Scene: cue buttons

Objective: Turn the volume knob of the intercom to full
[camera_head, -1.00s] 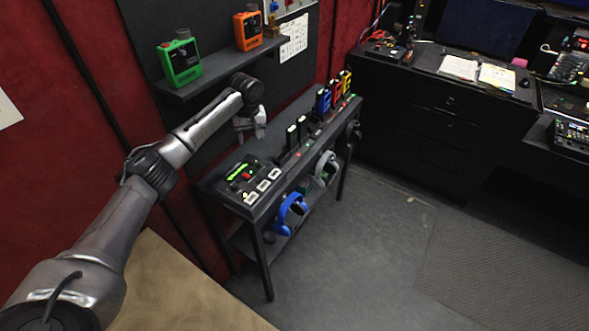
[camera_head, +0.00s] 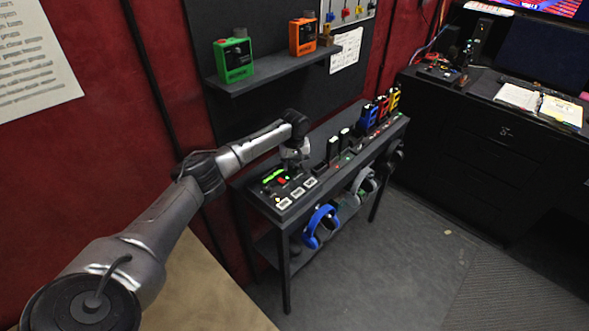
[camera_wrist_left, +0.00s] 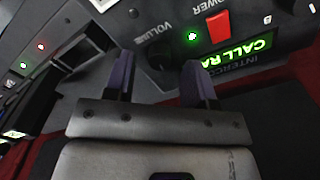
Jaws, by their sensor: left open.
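The intercom (camera_head: 284,204) is a dark panel on the near end of the narrow black table, with a green lit display and white buttons. In the left wrist view, its display (camera_wrist_left: 243,50) and red power switch (camera_wrist_left: 218,26) show upside down. The black volume knob (camera_wrist_left: 158,54) sits beside the VOLUME label there. My left gripper (camera_head: 293,165) is above the intercom's far side. In the left wrist view, my left gripper (camera_wrist_left: 158,66) is open, its fingers on either side of the knob; I cannot tell whether they touch it. My right gripper is out of view.
Several radios stand in chargers along the table (camera_head: 268,216). A blue headset (camera_head: 318,226) hangs from its front edge. A wall shelf (camera_head: 268,75) above holds a green box (camera_head: 233,60) and an orange box (camera_head: 303,37). A black desk (camera_head: 470,130) stands at the right.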

